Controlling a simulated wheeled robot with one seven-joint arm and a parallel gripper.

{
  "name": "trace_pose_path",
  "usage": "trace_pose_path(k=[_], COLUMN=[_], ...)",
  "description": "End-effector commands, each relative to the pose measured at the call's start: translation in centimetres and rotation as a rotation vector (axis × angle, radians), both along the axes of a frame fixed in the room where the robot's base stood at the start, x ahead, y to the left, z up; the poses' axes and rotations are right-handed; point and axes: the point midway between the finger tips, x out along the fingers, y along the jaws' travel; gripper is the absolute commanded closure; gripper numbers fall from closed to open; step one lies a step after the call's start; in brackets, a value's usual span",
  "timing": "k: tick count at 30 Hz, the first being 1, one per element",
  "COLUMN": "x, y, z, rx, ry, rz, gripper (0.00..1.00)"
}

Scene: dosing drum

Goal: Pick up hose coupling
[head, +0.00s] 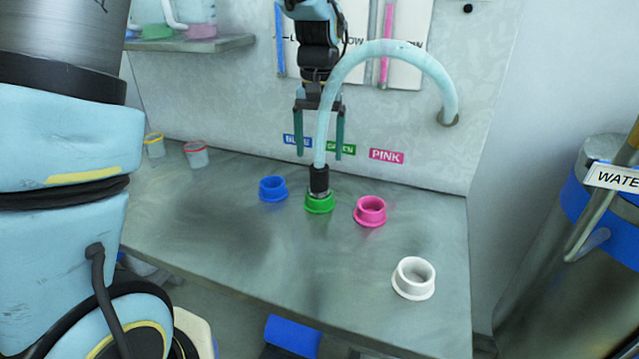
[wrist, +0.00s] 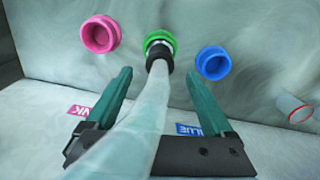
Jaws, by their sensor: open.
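The hose coupling (head: 319,180) is a black cylinder at the end of a pale translucent hose (head: 400,50). It sits upright in the green socket (head: 319,204) on the counter. The hose arcs up from it and into the wall at the right. My gripper (head: 320,150) hangs open above the coupling, with its two teal fingers apart and pointing down. In the wrist view the coupling (wrist: 159,58) lies beyond the fingertips, and the hose runs between the fingers toward the camera. Nothing is held. The coupling's lower end is hidden in the green socket.
A blue socket (head: 272,189) stands left of the green one, a pink socket (head: 370,211) right. A white socket (head: 413,279) is near the front right. Two small cups (head: 196,154) (head: 155,145) stand at the back left. The counter's (head: 220,240) front middle is clear.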

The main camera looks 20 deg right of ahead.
Motion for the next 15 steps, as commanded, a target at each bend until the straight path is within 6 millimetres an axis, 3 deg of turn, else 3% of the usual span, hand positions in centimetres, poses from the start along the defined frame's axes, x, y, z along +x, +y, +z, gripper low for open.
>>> trace_pose_path(k=[8, 15], x=[-0.1, -0.1], y=[0.1, 0.0], z=[-2.2, -5.6], rx=[0.003, 0.002], ry=[0.002, 0.001], rz=[0.0, 0.001], gripper=[0.13, 0.13])
